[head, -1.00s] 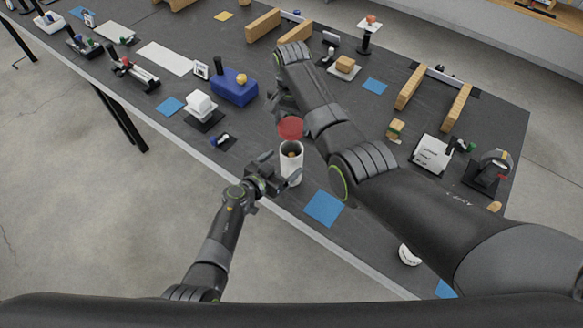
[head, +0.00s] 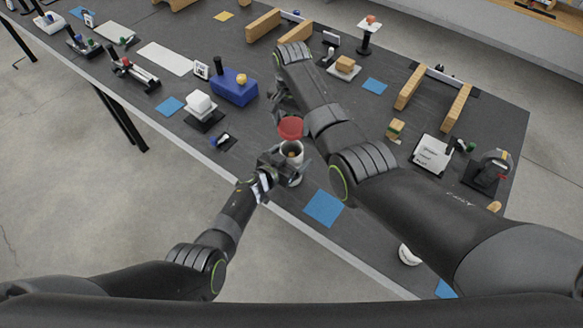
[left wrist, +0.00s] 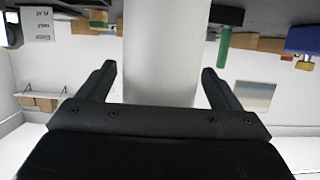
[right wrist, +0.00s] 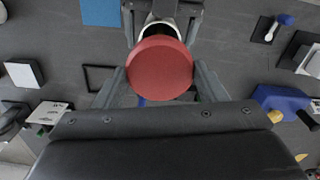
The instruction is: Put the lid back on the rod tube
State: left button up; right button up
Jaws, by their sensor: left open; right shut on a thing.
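The rod tube is a white cylinder (head: 291,178) standing upright near the table's front edge, its top open with a tan end visible inside. It fills the middle of the left wrist view (left wrist: 160,45). My left gripper (head: 290,167) is open with its fingers on either side of the tube; contact cannot be told. The red round lid (head: 290,128) is held by my right gripper (right wrist: 158,78), which is shut on it. In the head view the lid appears just above the tube's mouth; in the right wrist view the lid (right wrist: 160,68) partly covers the white rim.
A blue square (head: 323,208) lies on the table right of the tube. A blue block (head: 234,88) and white block (head: 200,104) stand farther left. My right arm crosses the table's middle.

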pick_arm(q)
jog(key=c, duration=1.5)
pick_arm(e)
jog(key=shift+f, duration=2.5)
jog(key=shift+f, duration=0.85)
jog(key=shift+f, duration=0.6)
jog(key=o, duration=1.1)
jog(key=shift+f, duration=0.1)
notch_tip(320, 180, up, 12)
jog(key=shift+r, duration=0.1)
